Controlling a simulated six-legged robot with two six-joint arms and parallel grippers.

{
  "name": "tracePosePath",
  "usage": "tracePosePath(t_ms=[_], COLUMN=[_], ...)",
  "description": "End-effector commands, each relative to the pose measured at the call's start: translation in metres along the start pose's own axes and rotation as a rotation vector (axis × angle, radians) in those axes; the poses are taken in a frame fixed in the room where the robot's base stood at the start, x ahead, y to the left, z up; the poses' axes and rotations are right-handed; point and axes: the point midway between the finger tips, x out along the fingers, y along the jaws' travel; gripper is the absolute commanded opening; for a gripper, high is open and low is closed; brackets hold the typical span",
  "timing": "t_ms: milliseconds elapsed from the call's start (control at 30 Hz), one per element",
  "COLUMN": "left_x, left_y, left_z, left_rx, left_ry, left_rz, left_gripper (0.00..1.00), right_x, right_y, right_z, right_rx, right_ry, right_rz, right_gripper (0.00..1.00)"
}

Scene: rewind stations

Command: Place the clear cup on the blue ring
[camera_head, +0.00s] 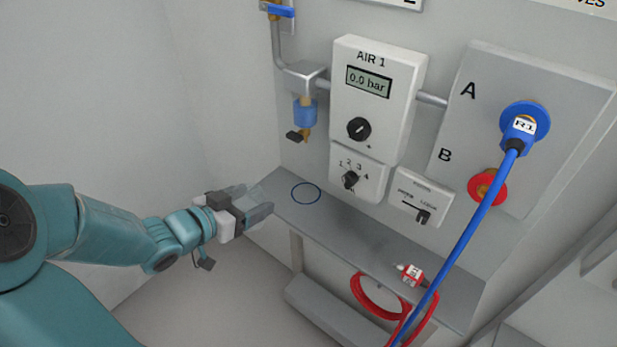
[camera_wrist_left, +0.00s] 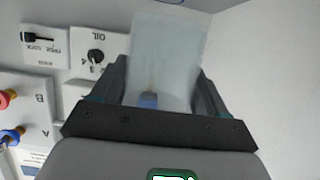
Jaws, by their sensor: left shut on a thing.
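The clear cup (camera_wrist_left: 168,55) is between the two fingers of my left gripper in the left wrist view. It is see-through, and a blue shape shows through it. My left gripper (camera_head: 258,205) is shut on the cup (camera_head: 254,191) at the left end of the grey shelf in the head view; the cup is faint there. The blue ring (camera_head: 306,204) is a thin outline on the shelf, to the right of the gripper and apart from it. The ring looks empty. My right gripper is not in view.
The grey shelf (camera_head: 345,240) is clear around the ring. A red tagged connector (camera_head: 411,273) lies farther right, with a red hose (camera_head: 372,303) hanging below. A blue hose (camera_head: 468,235) crosses the right side. The AIR 1 panel (camera_head: 378,85) and a blue-bodied valve (camera_head: 304,112) are behind.

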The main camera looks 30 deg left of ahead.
Motion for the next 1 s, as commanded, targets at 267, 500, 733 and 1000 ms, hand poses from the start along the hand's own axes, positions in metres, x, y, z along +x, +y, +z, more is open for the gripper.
tracePosePath(t_ms=[267, 500, 733, 1000], left_x=[0.058, 0.124, 0.172, 0.184], left_y=[0.004, 0.006, 0.005, 0.004], left_z=[-0.020, -0.044, -0.061, -0.032], left_rx=[0.007, 0.005, 0.005, 0.002], left_ry=[-0.004, -0.006, -0.006, -0.008], left_rz=[0.002, 0.000, -0.004, -0.005], left_gripper=[0.45, 0.45, 0.45, 0.45], right_x=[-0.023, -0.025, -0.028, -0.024], right_y=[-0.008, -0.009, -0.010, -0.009], right_z=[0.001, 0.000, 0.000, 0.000], right_rx=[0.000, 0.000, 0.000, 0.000], right_ry=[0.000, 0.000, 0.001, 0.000], right_rz=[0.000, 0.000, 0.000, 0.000], right_gripper=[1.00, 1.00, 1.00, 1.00])
